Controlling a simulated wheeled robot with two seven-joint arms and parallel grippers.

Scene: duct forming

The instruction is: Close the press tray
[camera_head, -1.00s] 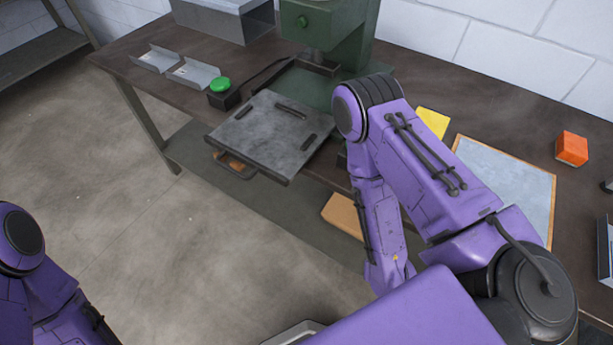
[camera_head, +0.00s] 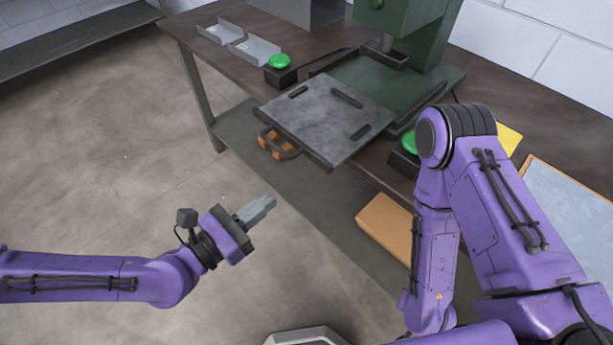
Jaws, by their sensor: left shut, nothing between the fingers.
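Green buttons sit left (camera_head: 280,64) and right (camera_head: 409,143) of the tray. Bent metal pieces (camera_head: 254,49) lie at the back left. A cardboard box (camera_head: 386,226) is under the table. Open floor lies in front. My right arm blocks the right side.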

